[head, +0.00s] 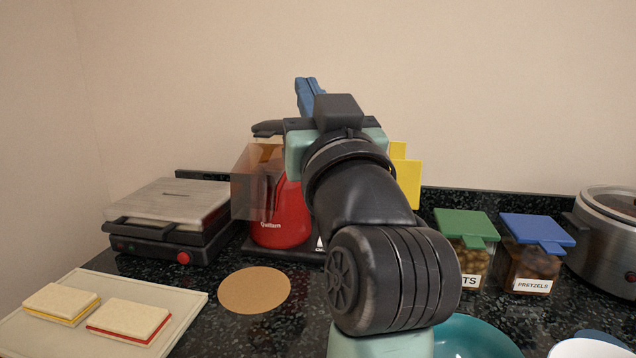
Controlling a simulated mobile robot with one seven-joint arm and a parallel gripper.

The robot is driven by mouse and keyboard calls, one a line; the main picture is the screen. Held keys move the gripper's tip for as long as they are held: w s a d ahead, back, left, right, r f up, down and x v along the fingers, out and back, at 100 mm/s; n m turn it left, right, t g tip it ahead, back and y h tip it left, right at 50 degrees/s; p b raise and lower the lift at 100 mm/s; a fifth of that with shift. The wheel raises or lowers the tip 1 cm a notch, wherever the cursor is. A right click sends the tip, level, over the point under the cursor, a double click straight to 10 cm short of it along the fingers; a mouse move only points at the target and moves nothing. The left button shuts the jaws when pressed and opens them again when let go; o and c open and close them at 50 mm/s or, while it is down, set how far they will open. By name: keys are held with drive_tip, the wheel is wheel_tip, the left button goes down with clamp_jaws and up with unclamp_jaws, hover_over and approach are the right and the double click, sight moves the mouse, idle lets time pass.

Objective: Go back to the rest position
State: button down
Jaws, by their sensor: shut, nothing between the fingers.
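My gripper (306,83) is raised above the counter in the middle of the head view, in front of the plain wall. Its blue fingers point up and are together, with nothing visible between them. My dark arm rises from the lower centre and hides part of the counter and the things behind it. The gripper is apart from everything on the counter.
Behind my arm stand a red kettle (281,217) and something yellow (407,181). A press grill (160,240) and a sandwich board (30,335) are left. Right are green-lidded (465,225) and blue-lidded (537,232) containers, a cooker (612,245) and a teal bowl (470,338).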

drive_tip(key=s+r+m+t+h+p, duration=0.1)
drive_tip(key=s+r+t+h, duration=0.25)
drive_tip(key=s, duration=0.55)
drive_tip(key=s+r+m+t+h+p, duration=0.15)
drive_tip(key=s+r, duration=0.25)
drive_tip(key=s, duration=0.5)
wheel_tip(320, 180, up, 20)
drive_tip(key=p, duration=2)
drive_tip(key=shift+w+d+r+t, duration=0.25)
drive_tip(key=shift+w+d+t, duration=0.05)
drive_tip(key=shift+w+d, duration=0.15)
